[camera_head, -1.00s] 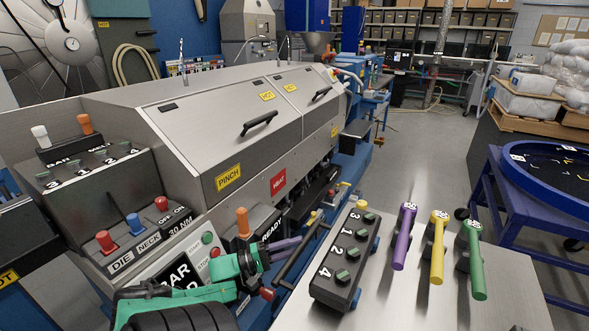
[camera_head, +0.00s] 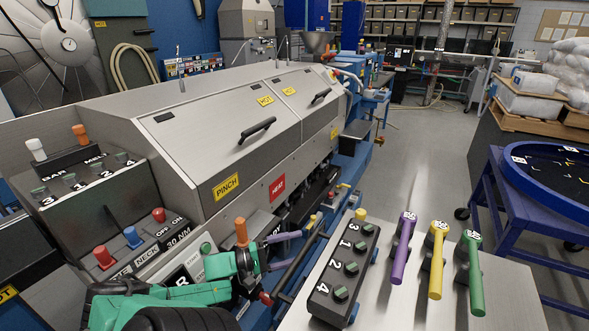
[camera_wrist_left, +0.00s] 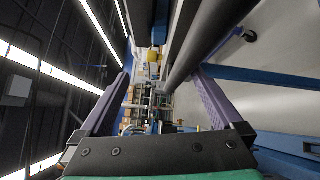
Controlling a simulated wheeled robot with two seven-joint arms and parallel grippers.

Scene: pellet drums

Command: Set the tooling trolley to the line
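The tooling trolley has a grey metal top (camera_head: 400,305) at the lower right. On it stand a dark box (camera_head: 340,262) with numbered green switches and a yellow knob, and purple (camera_head: 401,250), yellow (camera_head: 437,265) and green (camera_head: 470,275) levers. A dark bar (camera_head: 296,250) slants along its left side. My left gripper (camera_head: 290,249) is open, with its purple fingers spread beside this bar. In the left wrist view the fingers (camera_wrist_left: 162,82) stand apart, with a dark round bar (camera_wrist_left: 190,60) running through the gap; contact cannot be told. My right gripper is out of view.
A grey machine (camera_head: 215,120) with PINCH and HEAT labels fills the left and centre. Its control panel (camera_head: 130,235) stands close to my left arm. Grey floor (camera_head: 410,150) lies open beyond the trolley.

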